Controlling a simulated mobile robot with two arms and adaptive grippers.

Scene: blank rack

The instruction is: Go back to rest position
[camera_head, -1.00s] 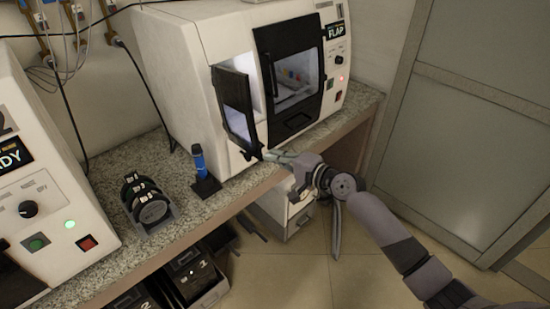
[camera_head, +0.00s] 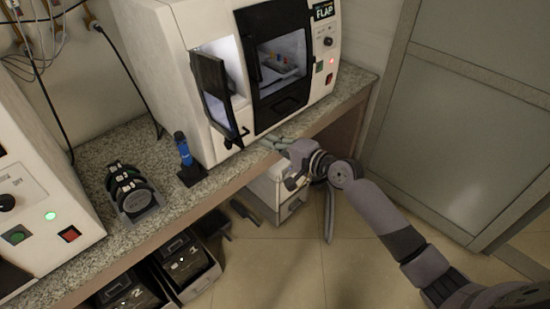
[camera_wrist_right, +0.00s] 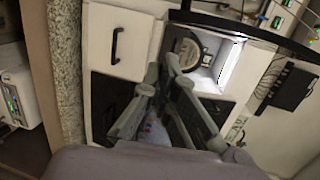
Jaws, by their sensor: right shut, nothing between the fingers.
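My right gripper (camera_head: 274,142) is shut and empty in the head view, in front of the lower front of the white machine labelled FLAP. Its fingers also show in the right wrist view (camera_wrist_right: 163,68), with nothing held between them. The machine's black-framed door (camera_head: 213,92) stands swung open at the left of its front, and the fingertips are to the right of the door's lower edge, apart from it. My left gripper is in neither view.
The granite counter (camera_head: 97,152) carries a black rack of round items (camera_head: 130,190) and a blue tool on a stand (camera_head: 184,152). A second white machine (camera_head: 35,185) stands at left. Numbered dark boxes (camera_head: 185,265) sit below.

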